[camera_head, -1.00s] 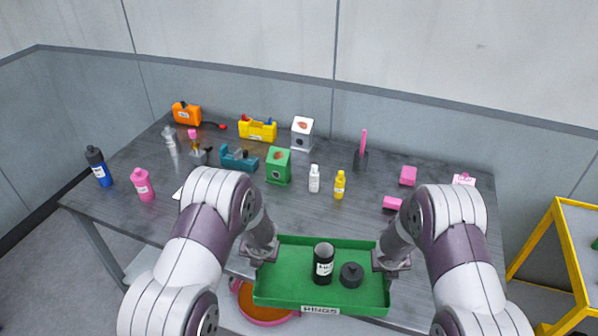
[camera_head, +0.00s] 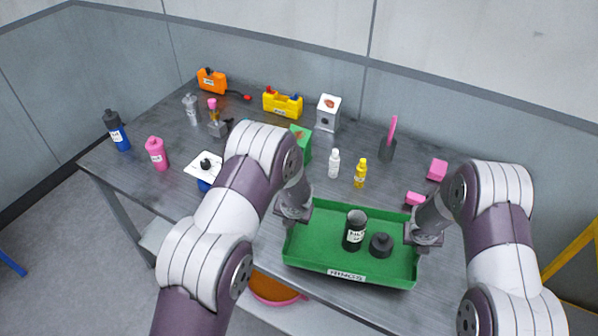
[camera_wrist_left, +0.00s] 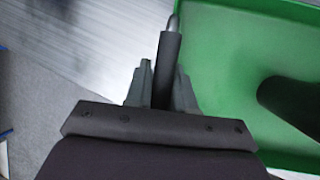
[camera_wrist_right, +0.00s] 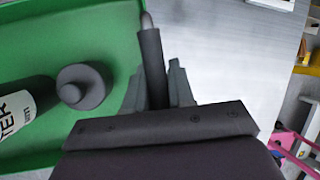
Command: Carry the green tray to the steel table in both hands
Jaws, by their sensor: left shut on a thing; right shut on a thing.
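The green tray (camera_head: 310,258), labelled RINGS, is over the front part of the grey steel table (camera_head: 255,110). I cannot tell whether its base touches the tabletop. A black labelled bottle (camera_head: 354,232) and a small black lidded pot (camera_head: 381,246) stand in it. My left gripper (camera_head: 292,215) is shut at the tray's left end, on a dark upright handle (camera_wrist_left: 167,65). My right gripper (camera_head: 424,240) is shut at the right end, on a matching handle (camera_wrist_right: 151,60). The tray looks about level.
Behind the tray stand a white bottle (camera_head: 334,164), a yellow bottle (camera_head: 360,174) and a green box (camera_head: 305,145). Pink blocks (camera_head: 437,170) lie beyond its right end. An orange bowl (camera_head: 272,288) is below the table's front edge. Yellow framing (camera_head: 572,252) stands at right.

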